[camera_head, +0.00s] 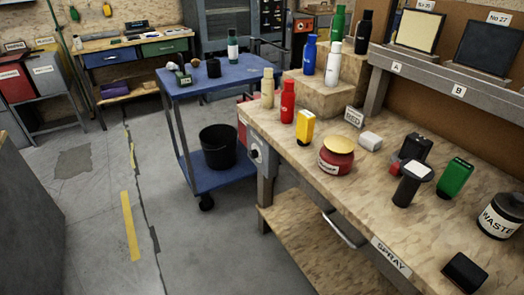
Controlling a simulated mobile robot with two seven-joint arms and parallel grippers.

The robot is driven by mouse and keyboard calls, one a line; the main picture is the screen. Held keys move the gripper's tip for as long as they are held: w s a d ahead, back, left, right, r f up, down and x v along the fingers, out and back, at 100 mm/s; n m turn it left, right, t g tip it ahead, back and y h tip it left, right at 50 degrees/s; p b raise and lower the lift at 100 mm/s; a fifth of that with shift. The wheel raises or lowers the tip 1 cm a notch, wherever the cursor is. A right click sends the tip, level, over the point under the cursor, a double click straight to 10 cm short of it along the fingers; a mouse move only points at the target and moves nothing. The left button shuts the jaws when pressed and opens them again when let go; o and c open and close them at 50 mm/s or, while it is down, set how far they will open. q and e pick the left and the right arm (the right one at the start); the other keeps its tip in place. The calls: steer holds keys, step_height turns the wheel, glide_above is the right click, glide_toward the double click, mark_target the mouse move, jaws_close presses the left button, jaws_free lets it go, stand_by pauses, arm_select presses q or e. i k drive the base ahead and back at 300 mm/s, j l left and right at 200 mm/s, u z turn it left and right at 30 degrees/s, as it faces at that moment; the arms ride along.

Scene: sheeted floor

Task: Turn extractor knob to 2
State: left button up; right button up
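A small dark round knob (254,154) sits on a grey box (264,160) at the near left end of the wooden workbench, just below the bench top. I take it to be the extractor knob. Its markings and the number it points to are too small to read. Neither of my grippers is in view, and nothing touches the knob.
The workbench (300,160) carries bottles, a red jar (337,160) with a yellow lid and a WASTE tin (502,218). A blue cart (222,82) with a black bucket (218,147) stands behind the knob. Floor left of the bench is clear.

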mark_target(254, 154)
steer(key=i+j+z, duration=0.75)
steer(key=j, duration=0.1)
